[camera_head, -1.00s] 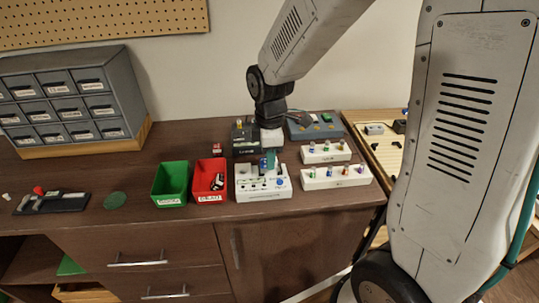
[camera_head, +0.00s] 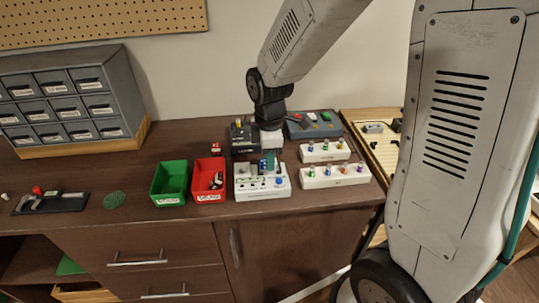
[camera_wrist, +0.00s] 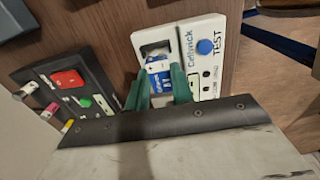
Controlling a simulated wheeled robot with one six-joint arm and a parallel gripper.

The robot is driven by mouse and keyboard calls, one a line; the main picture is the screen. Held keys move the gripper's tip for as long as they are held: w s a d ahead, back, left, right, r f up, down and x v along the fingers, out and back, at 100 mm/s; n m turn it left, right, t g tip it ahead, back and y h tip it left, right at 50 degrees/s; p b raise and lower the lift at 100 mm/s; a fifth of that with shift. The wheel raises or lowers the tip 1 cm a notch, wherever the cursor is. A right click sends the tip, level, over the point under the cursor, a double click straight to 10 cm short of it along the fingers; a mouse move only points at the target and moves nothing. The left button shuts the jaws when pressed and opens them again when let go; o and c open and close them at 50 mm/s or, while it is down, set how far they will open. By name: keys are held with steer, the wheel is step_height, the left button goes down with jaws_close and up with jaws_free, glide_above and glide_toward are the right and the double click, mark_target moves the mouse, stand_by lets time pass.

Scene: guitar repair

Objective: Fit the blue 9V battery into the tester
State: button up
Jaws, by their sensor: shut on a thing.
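The tester (camera_head: 250,193) is a white box with a blue button, on the bench right of the red bin. In the wrist view the tester (camera_wrist: 208,28) shows a dark slot and the word TEST. My gripper (camera_head: 269,165) points down over it. In the wrist view my gripper's green fingers (camera_wrist: 162,88) are shut on the blue battery (camera_wrist: 159,78), which has a white label end. The battery is at the tester's slot; I cannot tell how deep it sits. In the head view the fingers largely hide it.
A green bin (camera_head: 170,198) and a red bin (camera_head: 208,196) stand left of the tester. Two white racks (camera_head: 336,181) with coloured knobs stand to its right. A black device (camera_head: 243,150) is close behind my gripper.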

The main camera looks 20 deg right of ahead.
steer(key=shift+f, duration=0.65)
steer(key=o, duration=1)
steer(key=shift+c, duration=0.2)
steer(key=shift+o, duration=0.2)
steer(key=shift+s, duration=0.1)
steer(key=shift+r, duration=0.4)
steer(key=shift+c, duration=0.3)
steer(key=shift+o, duration=1.3)
steer(key=shift+r, duration=3.15)
